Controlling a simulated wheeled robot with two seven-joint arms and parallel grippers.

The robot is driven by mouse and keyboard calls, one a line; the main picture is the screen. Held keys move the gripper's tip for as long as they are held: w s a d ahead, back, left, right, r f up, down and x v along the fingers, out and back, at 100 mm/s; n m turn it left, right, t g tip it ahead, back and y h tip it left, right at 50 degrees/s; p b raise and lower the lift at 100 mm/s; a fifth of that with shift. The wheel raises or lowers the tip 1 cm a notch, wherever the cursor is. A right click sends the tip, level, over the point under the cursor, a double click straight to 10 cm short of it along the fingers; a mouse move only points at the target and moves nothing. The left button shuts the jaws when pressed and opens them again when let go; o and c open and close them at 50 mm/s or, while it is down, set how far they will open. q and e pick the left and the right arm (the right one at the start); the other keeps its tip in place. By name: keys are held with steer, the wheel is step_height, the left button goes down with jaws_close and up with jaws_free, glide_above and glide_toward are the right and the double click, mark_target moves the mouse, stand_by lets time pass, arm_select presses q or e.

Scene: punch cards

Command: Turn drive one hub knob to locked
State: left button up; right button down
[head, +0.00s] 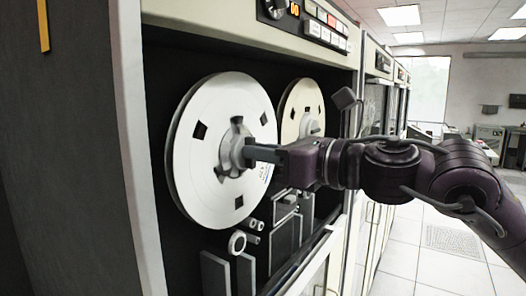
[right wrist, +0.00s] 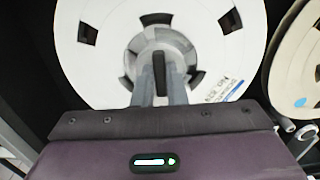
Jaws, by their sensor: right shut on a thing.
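The tape drive in front of me holds a white reel (head: 190,160) with a grey hub knob (head: 232,150) at its middle. In the right wrist view the reel (right wrist: 95,75) fills the top, and the hub knob (right wrist: 160,45) shows between and around the fingers. My right gripper (head: 250,153) reaches in from the right and is shut on the hub knob's raised dark grip bar (right wrist: 160,73). The fingers (right wrist: 160,88) hide part of the hub. I cannot tell from the frames which position the knob is in. My left gripper is not in view.
A second, cream reel (head: 300,108) is mounted to the right. Rollers and guides (head: 237,242) lie below the reels. A control panel with buttons (head: 325,25) is above. The cabinet's white frame edge (head: 128,130) stands at left. Open tiled floor (head: 440,255) lies at right.

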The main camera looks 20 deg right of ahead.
steer(key=shift+m, duration=0.4)
steer(key=shift+w+d+f+m+p, duration=0.1)
steer(key=shift+m+p, duration=0.1)
steer(key=shift+m, duration=4.05)
steer(key=shift+w+d+f+m+p, duration=0.1)
steer(key=shift+m+p, duration=0.1)
steer(key=shift+m, duration=4.05)
steer(key=c, duration=1.5)
jaws_free()
steer(key=shift+o, duration=0.2)
